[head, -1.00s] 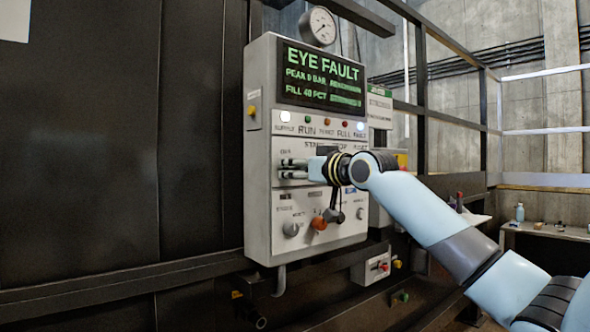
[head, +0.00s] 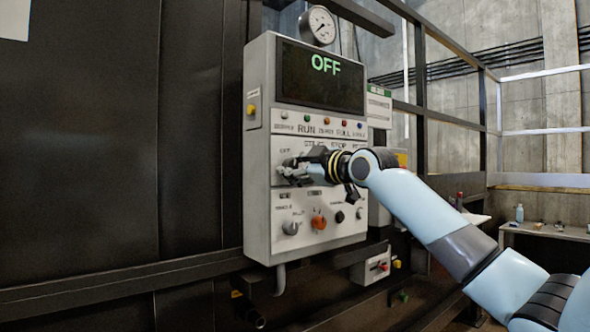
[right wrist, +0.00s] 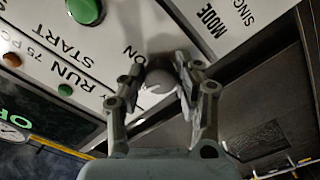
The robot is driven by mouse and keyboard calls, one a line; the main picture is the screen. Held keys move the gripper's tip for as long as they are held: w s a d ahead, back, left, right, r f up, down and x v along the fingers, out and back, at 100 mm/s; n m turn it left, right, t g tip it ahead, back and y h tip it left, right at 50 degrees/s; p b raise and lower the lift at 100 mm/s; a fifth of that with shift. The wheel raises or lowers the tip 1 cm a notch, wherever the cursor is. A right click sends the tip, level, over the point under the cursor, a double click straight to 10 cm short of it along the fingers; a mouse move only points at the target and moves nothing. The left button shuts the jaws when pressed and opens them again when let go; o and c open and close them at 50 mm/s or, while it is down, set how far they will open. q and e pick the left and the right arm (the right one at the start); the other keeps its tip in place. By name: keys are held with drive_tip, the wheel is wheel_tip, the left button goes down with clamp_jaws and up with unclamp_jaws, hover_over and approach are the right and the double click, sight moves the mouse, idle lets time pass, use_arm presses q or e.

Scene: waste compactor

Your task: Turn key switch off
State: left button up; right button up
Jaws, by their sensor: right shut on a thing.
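The control panel (head: 262,215) is a pale grey box on the dark machine. Its screen (head: 322,75) reads OFF. The key switch is a round grey knob (right wrist: 158,82) in the right wrist view, beside the lettering ON. In the head view it sits at the panel's left side under an OFF label, mostly hidden by the gripper. My right gripper (head: 288,171) is shut on the knob, with a finger on each side of it in the right wrist view (right wrist: 157,92). My left gripper is not in view.
Below are a grey knob (head: 291,227), an orange knob (head: 318,222) and a black knob (head: 340,216). A yellow button (head: 251,109) is on the panel's left side. A pressure gauge (head: 318,25) stands on top. A railing and bench (head: 550,231) are at right.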

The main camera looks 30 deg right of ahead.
drive_tip(key=shift+n, duration=1.2)
drive_tip(key=o, duration=1.1)
drive_tip(key=s, duration=0.7)
drive_tip(key=shift+s+d, duration=0.25)
